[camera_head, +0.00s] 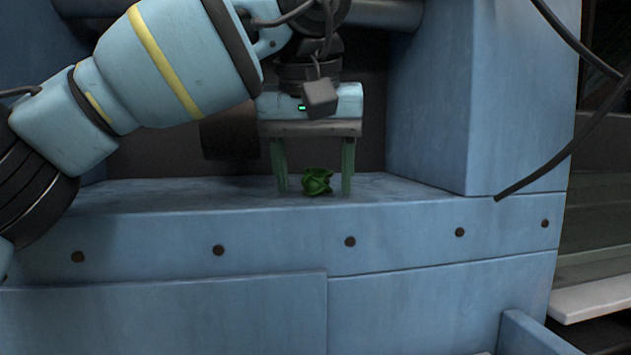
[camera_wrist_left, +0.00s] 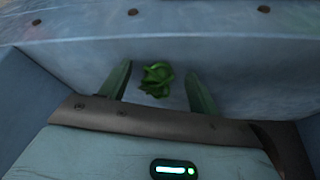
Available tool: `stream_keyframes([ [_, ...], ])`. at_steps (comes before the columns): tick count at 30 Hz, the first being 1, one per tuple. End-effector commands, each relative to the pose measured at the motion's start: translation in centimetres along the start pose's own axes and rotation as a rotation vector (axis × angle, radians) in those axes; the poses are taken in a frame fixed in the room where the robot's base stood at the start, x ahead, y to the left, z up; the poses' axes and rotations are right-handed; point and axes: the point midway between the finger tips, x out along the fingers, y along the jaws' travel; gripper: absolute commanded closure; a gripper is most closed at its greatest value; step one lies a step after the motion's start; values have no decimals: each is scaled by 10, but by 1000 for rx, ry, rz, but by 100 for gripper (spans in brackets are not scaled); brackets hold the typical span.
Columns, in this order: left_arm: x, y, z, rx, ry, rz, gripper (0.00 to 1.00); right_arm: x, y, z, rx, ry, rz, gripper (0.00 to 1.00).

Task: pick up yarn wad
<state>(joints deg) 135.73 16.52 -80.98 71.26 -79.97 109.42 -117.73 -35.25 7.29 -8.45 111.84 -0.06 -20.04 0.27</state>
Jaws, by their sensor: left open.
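The yarn wad (camera_head: 317,182) is a small, dark green, crumpled ball on the blue ledge (camera_head: 410,200) in the head view. My left gripper (camera_head: 313,188) points straight down, with one finger on each side of the wad. It is open, and the fingertips are close to the ledge surface. In the left wrist view the wad (camera_wrist_left: 156,80) lies between the two green fingers of the gripper (camera_wrist_left: 160,80), nearer the left finger. A gap shows on the right side. My right gripper is in neither view.
The ledge sits in a recess with a blue block wall (camera_head: 430,100) on the right and a dark back. Its front face has several dark bolts. A black cable (camera_head: 560,150) hangs at the right. The ledge is bare on both sides of the gripper.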

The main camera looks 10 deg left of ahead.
Motion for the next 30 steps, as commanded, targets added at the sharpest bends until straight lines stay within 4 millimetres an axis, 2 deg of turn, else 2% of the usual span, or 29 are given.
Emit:
stream_keyframes([
  [2,0,0,0,0,0,0,38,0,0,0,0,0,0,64],
  [13,0,0,0,0,-1,-1,85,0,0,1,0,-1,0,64],
  [23,-2,0,-1,-1,-1,0,86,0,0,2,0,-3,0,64],
  [30,-15,1,-7,-2,0,-1,86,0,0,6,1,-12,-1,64],
])
